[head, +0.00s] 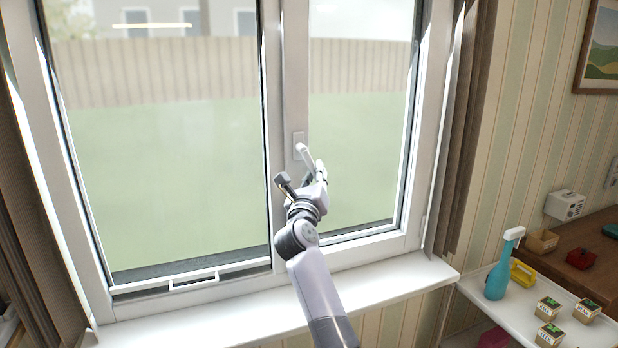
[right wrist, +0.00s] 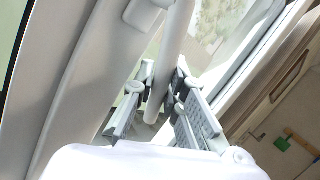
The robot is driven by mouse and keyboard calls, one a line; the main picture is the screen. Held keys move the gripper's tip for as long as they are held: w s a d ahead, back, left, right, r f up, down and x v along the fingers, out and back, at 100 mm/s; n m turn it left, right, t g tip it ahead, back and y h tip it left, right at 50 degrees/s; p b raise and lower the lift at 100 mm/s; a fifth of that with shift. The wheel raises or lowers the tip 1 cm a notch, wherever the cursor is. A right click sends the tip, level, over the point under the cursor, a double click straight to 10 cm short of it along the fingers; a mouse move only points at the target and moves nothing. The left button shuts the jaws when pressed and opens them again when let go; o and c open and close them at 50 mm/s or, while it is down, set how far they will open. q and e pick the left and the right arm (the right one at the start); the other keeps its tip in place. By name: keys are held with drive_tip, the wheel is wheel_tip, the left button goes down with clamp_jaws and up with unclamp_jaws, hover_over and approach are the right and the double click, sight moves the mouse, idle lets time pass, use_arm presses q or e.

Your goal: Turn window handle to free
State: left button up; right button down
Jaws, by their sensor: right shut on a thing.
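The white window handle (head: 306,154) is on the middle frame post of the window (head: 283,80). It slants down and to the right from its base plate (head: 298,141). My right gripper (head: 320,172) is at the handle's lower end. In the right wrist view the handle (right wrist: 174,50) runs down between the two fingers of the gripper (right wrist: 162,105), which are shut on it. The handle's tip shows between the fingers. The left gripper is not in view.
The white sill (head: 390,290) runs below the window. A shelf at the right holds a teal spray bottle (head: 500,270), a yellow item (head: 522,273) and several small boxes (head: 549,308). A brown curtain (head: 468,130) hangs right of the window.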

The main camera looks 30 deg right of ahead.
drive_tip(key=n+t, duration=0.1)
drive_tip(key=d+r+n+t+p, duration=0.1)
drive_tip(key=n, duration=0.1)
drive_tip(key=d+n, duration=0.1)
drive_tip(key=shift+s+r+n+t+y, duration=0.2)
drive_tip(key=shift+s+n+t+y, duration=0.1)
drive_tip(key=shift+n+t, duration=0.1)
drive_tip(key=shift+s+d+r+n+t+y+b, duration=0.25)
drive_tip(key=shift+r+n+t+y, duration=1)
drive_tip(key=shift+n, duration=1.3)
drive_tip(key=shift+w+d+r+n+t+y+b, duration=0.1)
drive_tip(key=shift+d+r+n+t+y, duration=0.3)
drive_tip(key=shift+n+t+y, duration=1.15)
drive_tip(key=shift+s+d+r+n+t+y+b, duration=0.1)
drive_tip(key=shift+d+r+n+t+y, duration=0.7)
drive_tip(key=shift+n, duration=2.8)
drive_tip(key=shift+a+r+g+y, duration=0.15)
drive_tip(key=shift+a+g+y, duration=0.15)
drive_tip(key=shift+a+y, duration=0.3)
drive_tip(key=c, duration=1.9)
unclamp_jaws()
drive_tip(key=shift+w+d, duration=0.1)
